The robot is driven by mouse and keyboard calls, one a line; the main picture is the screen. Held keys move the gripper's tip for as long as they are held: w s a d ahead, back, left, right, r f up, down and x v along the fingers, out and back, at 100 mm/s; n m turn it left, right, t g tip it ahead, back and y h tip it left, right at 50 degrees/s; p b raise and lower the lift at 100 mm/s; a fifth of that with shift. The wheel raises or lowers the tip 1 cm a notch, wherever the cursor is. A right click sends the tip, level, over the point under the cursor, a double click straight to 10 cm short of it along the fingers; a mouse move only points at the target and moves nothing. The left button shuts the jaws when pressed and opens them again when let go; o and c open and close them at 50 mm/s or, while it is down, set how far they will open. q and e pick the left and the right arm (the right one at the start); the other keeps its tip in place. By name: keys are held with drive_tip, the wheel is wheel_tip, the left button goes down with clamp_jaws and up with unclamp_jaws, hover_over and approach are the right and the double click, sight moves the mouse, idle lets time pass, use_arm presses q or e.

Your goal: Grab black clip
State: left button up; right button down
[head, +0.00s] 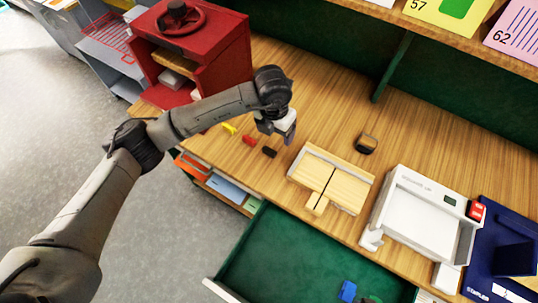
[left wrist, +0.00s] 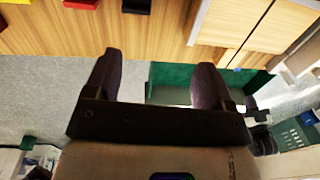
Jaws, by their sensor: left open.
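The black clip (head: 269,152) lies on the wooden table near its front edge, to the right of a red clip (head: 249,140) and a yellow clip (head: 229,128). In the left wrist view the black clip (left wrist: 136,6) is at the top edge, partly cut off, beyond the fingertips. My left gripper (head: 287,133) is open and empty, above and slightly right of the black clip in the head view. It also shows in the left wrist view (left wrist: 156,70) with its two fingers wide apart. My right gripper is not in view.
A wooden board (head: 330,180) lies right of the clips, with a small dark block (head: 366,143) behind it. A red cabinet (head: 237,55) stands at the left. A white device (head: 425,215) is at the right. An open green drawer (head: 290,255) juts out in front.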

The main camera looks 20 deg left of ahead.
use_arm(q)
drive_tip(key=a+f+y, duration=0.1)
drive_tip(key=a, duration=0.1)
hover_over(269, 149)
drive_tip(key=f, duration=0.6)
drive_tip(key=shift+s+d+f, duration=0.2)
drive_tip(key=shift+d+f, duration=0.1)
drive_tip(key=shift+d, duration=0.05)
drive_tip(key=shift+w+a+f, duration=0.1)
drive_tip(key=shift+a+f, duration=0.05)
drive_tip(key=shift+f, duration=1.35)
drive_tip(key=shift+w+a+f, duration=0.1)
drive_tip(key=shift+a+f, duration=0.05)
drive_tip(key=shift+f, duration=1.35)
drive_tip(key=c, duration=1)
drive_tip(key=shift+r, duration=0.1)
